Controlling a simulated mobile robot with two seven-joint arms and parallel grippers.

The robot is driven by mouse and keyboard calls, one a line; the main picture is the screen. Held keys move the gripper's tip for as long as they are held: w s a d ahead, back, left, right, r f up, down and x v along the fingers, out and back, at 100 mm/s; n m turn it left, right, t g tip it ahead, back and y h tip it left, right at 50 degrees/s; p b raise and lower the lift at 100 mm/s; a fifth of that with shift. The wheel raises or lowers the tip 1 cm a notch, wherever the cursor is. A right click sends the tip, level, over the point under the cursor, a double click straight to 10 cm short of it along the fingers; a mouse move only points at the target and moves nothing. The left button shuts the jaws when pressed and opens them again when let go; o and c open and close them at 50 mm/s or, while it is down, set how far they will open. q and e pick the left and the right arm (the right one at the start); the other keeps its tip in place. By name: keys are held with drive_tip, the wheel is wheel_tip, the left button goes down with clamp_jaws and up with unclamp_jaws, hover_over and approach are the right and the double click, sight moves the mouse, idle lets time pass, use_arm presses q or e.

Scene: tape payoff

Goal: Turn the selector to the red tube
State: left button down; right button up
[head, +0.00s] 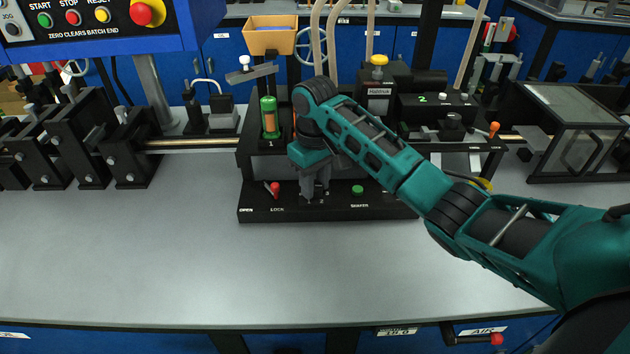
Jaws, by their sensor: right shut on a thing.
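My right gripper (315,190) points down at the front panel of the black station (400,205), between the red lock lever and the green button. It is shut on what appears to be the selector, which the fingers and wrist hide, so its setting cannot be read. A green-capped tube (268,118) with orange-brown contents stands above the label 1, left of my wrist. A thin reddish sliver shows beside my wrist; the rest of that thing is hidden, and I cannot tell whether it is the red tube. My left gripper is not in view.
The red lock lever (274,189) stands close left of my gripper, the green shaker button (357,189) close right. Black clamp blocks (130,150) are at left, a clear-topped box (570,110) at right. The front of the grey bench (200,270) is clear.

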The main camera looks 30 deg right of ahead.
sight(316, 185)
drive_tip(key=shift+n, duration=0.6)
drive_tip(key=o, duration=1)
drive_tip(key=shift+o, duration=0.2)
drive_tip(key=shift+r, duration=0.15)
wheel_tip(316, 185, up, 13)
drive_tip(key=shift+f, duration=0.2)
